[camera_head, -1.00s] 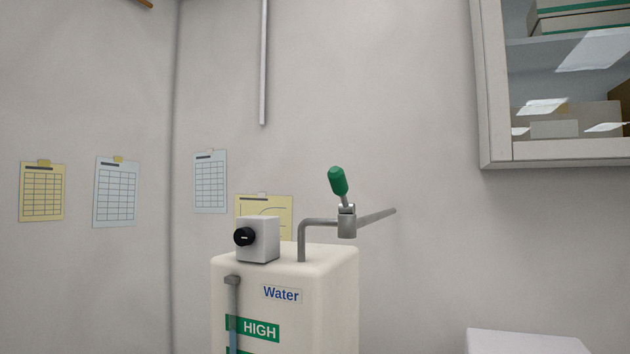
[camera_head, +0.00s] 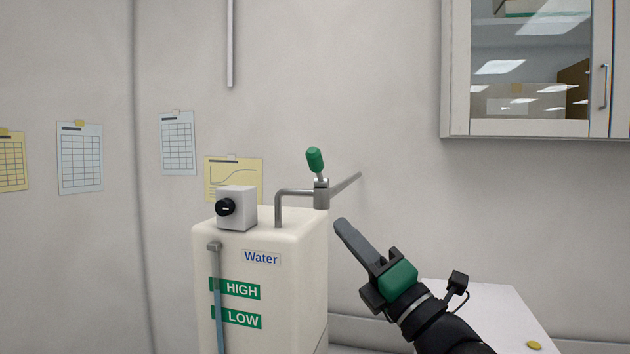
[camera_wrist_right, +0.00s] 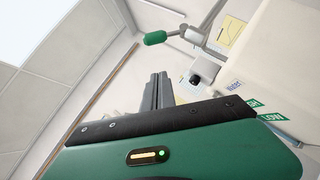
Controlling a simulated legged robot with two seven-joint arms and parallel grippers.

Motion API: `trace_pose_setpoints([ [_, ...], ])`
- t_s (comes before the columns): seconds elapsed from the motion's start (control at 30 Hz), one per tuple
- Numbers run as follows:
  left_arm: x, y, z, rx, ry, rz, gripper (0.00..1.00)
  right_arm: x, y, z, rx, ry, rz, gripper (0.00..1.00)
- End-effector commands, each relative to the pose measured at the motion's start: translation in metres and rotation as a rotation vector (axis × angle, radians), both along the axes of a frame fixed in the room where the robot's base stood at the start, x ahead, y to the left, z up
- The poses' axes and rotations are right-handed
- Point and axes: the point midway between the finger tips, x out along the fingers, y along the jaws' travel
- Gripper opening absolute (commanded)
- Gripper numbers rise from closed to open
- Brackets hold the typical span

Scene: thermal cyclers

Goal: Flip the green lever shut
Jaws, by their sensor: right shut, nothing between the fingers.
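The green lever (camera_head: 315,160) stands up, tilted slightly left, on a grey valve (camera_head: 321,194) in the pipe on top of the white water tank (camera_head: 262,290). My right gripper (camera_head: 341,226) is below and to the right of the lever, beside the tank's upper right edge, apart from both. Its fingers are together and empty. In the right wrist view the green lever (camera_wrist_right: 155,38) shows beyond the shut fingertips (camera_wrist_right: 158,78), with a gap between. My left gripper is not in view.
A black-knobbed box (camera_head: 237,207) sits on the tank top. A white surface (camera_head: 490,310) lies at lower right, behind my right arm. A wall cabinet (camera_head: 530,128) hangs at upper right. Space around the lever is open.

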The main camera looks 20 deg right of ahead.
Motion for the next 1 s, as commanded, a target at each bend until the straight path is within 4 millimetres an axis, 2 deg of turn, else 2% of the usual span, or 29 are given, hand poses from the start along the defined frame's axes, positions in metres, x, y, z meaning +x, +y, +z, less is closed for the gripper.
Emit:
trace_pose_setpoints([
  [0.17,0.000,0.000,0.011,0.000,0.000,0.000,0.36,0.010,0.006,0.011,0.000,0.001,0.001,0.00],
  [0.6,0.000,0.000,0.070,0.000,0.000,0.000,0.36,0.086,0.033,0.061,0.003,0.003,0.001,0.00],
  [0.8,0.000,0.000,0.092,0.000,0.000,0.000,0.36,0.100,0.019,0.079,0.001,0.002,-0.001,0.00],
  [1.0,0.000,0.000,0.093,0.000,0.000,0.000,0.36,0.104,0.017,0.079,0.002,0.001,0.000,0.00],
])
